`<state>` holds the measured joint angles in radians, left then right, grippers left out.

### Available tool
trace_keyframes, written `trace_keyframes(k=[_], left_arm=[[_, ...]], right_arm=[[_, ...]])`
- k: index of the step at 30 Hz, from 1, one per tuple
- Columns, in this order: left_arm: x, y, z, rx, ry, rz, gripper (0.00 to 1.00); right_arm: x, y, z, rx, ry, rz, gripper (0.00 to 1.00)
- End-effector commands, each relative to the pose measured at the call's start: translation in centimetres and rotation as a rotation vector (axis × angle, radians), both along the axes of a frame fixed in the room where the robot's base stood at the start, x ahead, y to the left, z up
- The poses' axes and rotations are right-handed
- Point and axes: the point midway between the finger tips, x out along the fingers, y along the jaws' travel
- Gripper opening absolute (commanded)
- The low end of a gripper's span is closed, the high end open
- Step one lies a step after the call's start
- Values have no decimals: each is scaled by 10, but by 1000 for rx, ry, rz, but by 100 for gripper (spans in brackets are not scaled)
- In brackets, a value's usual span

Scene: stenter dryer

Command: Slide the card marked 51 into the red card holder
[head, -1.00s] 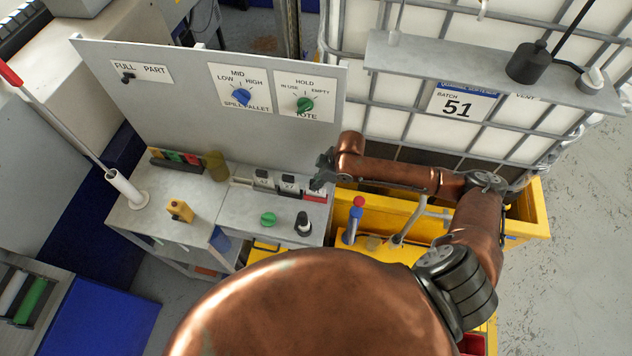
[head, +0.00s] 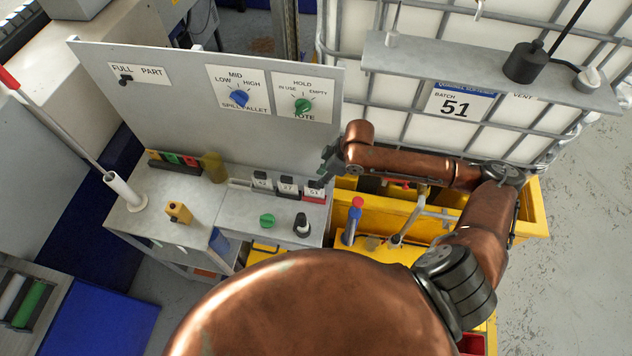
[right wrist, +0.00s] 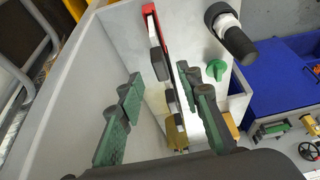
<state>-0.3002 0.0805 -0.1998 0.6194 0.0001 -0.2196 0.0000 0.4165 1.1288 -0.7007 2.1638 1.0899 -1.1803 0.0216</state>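A white card with a dark top, which appears to read 51 (head: 314,189), stands upright in the red card holder (head: 314,199) at the right end of a row on the grey console. The red holder also shows edge-on at the top of the right wrist view (right wrist: 149,10). My right gripper (head: 329,163) is just above and behind the card, apart from it in the head view. In the right wrist view its green-padded fingers (right wrist: 158,108) are spread, with the row of holders between or beyond them and nothing gripped. My left gripper is out of view.
Two other cards (head: 262,180) (head: 287,184) stand left of the red holder. A grey panel with knobs (head: 200,100) rises behind. A green knob (head: 267,220) and black knob (head: 302,225) sit in front. A tote labelled batch 51 (head: 460,103) stands behind my right arm.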

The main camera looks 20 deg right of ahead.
Motion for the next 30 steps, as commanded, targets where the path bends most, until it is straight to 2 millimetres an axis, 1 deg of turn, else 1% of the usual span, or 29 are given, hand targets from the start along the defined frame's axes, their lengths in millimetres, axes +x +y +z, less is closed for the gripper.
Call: trace_keyframes(k=[1, 3, 6, 10, 15, 30], left_arm=[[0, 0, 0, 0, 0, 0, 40], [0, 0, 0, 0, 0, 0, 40], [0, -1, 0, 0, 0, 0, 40], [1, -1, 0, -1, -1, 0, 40], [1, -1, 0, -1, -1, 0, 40], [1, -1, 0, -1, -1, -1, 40]], right_arm=[[-2, -5, 11, -2, -3, -1, 33], [-5, -9, 23, -3, -3, -1, 33], [-10, -13, 38, -3, 0, -1, 33], [-13, -17, 50, -1, 1, -1, 33], [-15, -19, 56, -1, 1, -1, 33], [-15, -18, 56, 1, 1, -1, 33]])
